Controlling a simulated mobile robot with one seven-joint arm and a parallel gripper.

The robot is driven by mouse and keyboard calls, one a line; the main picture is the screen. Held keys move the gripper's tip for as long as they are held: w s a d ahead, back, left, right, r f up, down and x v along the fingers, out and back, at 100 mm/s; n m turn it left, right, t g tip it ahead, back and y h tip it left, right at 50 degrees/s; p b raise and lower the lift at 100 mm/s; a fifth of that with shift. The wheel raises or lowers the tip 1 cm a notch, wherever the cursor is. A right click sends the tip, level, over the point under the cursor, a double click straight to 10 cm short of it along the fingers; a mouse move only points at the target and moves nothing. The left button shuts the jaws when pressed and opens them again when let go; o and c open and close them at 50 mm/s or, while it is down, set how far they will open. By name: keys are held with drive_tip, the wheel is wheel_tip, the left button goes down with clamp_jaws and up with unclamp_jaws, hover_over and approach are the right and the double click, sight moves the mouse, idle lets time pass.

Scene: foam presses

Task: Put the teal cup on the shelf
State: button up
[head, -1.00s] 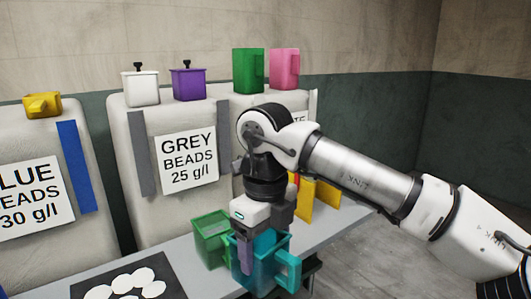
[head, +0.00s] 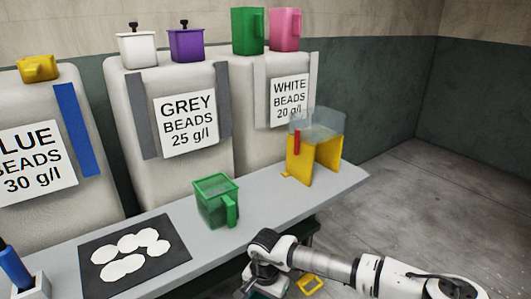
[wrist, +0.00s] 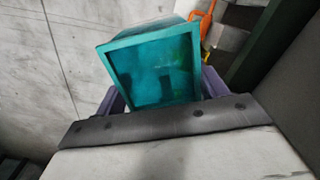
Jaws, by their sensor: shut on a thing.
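The teal cup (wrist: 155,72) is between the purple fingers of my gripper (wrist: 163,98) in the wrist view, its squarish face toward the camera. My gripper is shut on it. In the head view my gripper (head: 262,283) is at the bottom edge, in front of and below the grey bench top. Only a sliver of teal (head: 272,290) shows there; the rest is hidden or cut off. I cannot tell for sure which surface is the shelf.
The grey bench (head: 262,228) holds a green cup (head: 214,200), a black mat (head: 95,262) with white discs, and a yellow stand (head: 318,160) with a clear top. Behind are large bead sacks with containers on top. A yellow frame (head: 310,284) lies low, right of my gripper.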

wheel_tip(320, 180, down, 11)
drive_tip(key=w+n, duration=0.1)
drive_tip(key=n, duration=0.5)
drive_tip(key=shift+w+a, duration=0.2)
drive_tip(key=shift+a, duration=0.15)
drive_tip(key=shift+w+d+r, duration=0.15)
drive_tip(key=shift+d, duration=0.15)
wheel_tip(320, 180, down, 10)
drive_tip(key=s, duration=0.2)
drive_tip(key=shift+s, duration=0.15)
drive_tip(key=shift+d, duration=0.25)
